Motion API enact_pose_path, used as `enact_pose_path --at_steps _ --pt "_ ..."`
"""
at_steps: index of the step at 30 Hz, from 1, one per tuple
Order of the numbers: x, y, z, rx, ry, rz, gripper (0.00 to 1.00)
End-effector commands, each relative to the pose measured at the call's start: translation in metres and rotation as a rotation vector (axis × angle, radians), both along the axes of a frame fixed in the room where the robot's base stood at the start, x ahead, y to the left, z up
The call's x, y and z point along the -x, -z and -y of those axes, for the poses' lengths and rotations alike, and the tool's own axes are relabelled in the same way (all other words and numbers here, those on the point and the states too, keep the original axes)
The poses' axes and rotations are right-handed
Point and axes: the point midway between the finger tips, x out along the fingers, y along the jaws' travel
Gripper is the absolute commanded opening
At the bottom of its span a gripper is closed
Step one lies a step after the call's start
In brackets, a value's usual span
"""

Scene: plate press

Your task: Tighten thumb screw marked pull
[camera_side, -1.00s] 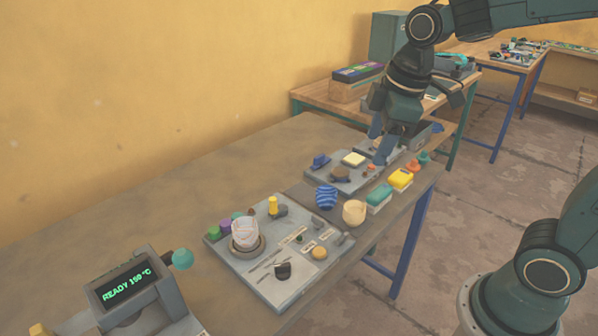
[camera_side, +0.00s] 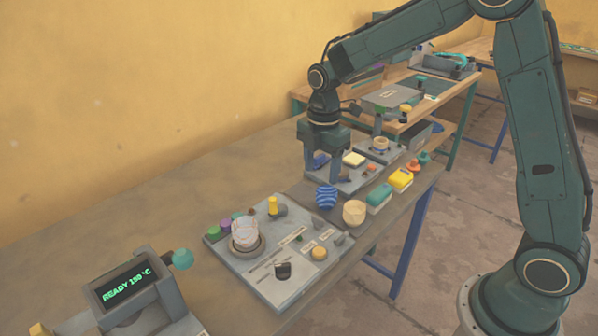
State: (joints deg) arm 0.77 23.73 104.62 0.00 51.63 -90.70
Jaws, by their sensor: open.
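The front grey plate (camera_side: 306,284) carries pale labels and several small knobs. The label writing is too small to read, so I cannot tell which part is the thumb screw marked pull.
A white cup (camera_side: 245,232) sits in a ring on the front plate. Green (camera_side: 379,196) and yellow (camera_side: 401,178) blocks line the right edge. A display unit (camera_side: 127,290) stands front left.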

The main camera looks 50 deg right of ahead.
Motion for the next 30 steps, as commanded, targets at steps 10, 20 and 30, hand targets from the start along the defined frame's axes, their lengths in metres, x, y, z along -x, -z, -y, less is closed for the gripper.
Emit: enact_pose_path --at_steps 10,20,30 --pt "0.0 0.005 0.0 0.0 -0.003 -0.002 0.56" --pt "0.0 0.039 0.0 0.0 -0.002 -0.005 0.56" --pt "0.001 0.091 0.0 -0.001 -0.001 -0.007 0.56"
